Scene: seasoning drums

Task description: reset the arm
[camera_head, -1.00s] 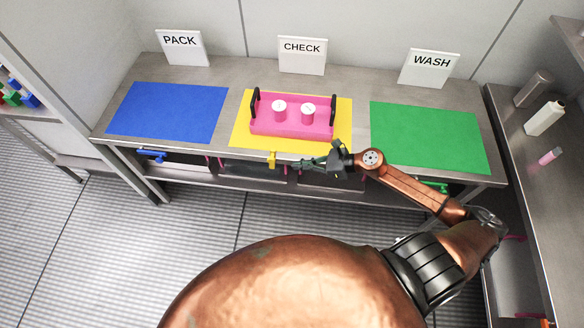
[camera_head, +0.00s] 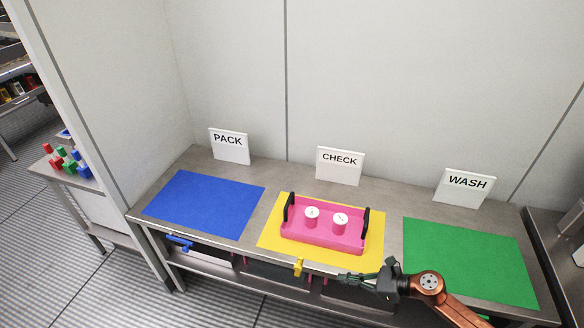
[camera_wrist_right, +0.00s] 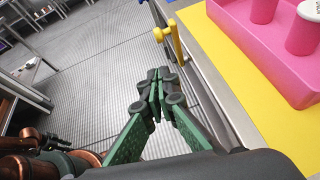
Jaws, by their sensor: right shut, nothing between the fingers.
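My right gripper (camera_head: 345,277) is shut and empty in front of the bench's front edge, below the yellow mat. In the right wrist view its green fingers (camera_wrist_right: 158,88) meet at the tips, with floor behind them. The copper right arm (camera_head: 455,312) comes in from the lower right of the head view. My left gripper is not in the head view. A pink tray (camera_head: 325,237) with black handles sits on the yellow mat (camera_head: 270,237) and holds two pink drums with white tops (camera_head: 340,219) (camera_head: 312,213). The tray also shows in the right wrist view (camera_wrist_right: 262,50).
A blue mat (camera_head: 205,203) lies left by the PACK sign (camera_head: 230,145), a green mat (camera_head: 468,260) right by the WASH sign (camera_head: 465,188). The CHECK sign (camera_head: 340,165) stands behind the tray. A yellow handle (camera_head: 298,266) and blue handle (camera_head: 180,242) stick out from the bench front. A side table (camera_head: 75,172) holds several coloured items.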

